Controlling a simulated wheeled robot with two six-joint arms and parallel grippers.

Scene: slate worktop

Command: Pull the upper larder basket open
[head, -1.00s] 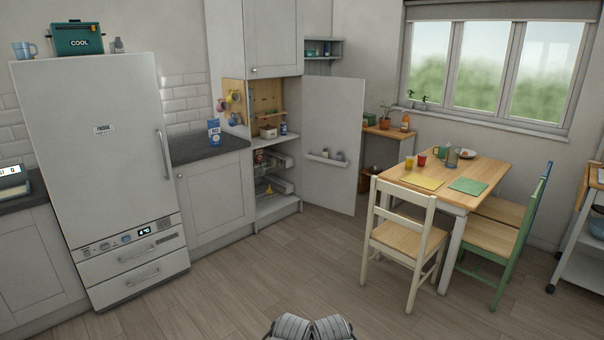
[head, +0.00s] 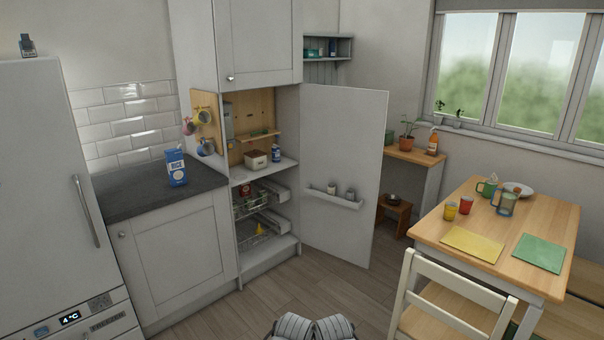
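The upper larder basket (head: 251,206) is a wire basket inside the open larder cupboard, under the shelf, with a few items in it that are too small to name surely. It seems to sit within the cupboard. The lower basket (head: 257,241) is just beneath it. The larder door (head: 345,170) stands swung open to the right. At the bottom edge two grey ribbed parts of mine show side by side, well short of the larder. No gripper fingers can be made out.
A slate counter (head: 125,195) with a blue and white carton (head: 176,167) is left of the larder, beside the fridge (head: 45,200). A table (head: 480,218) and cream chair (head: 440,305) stand at the right. The floor (head: 270,300) before the larder is clear.

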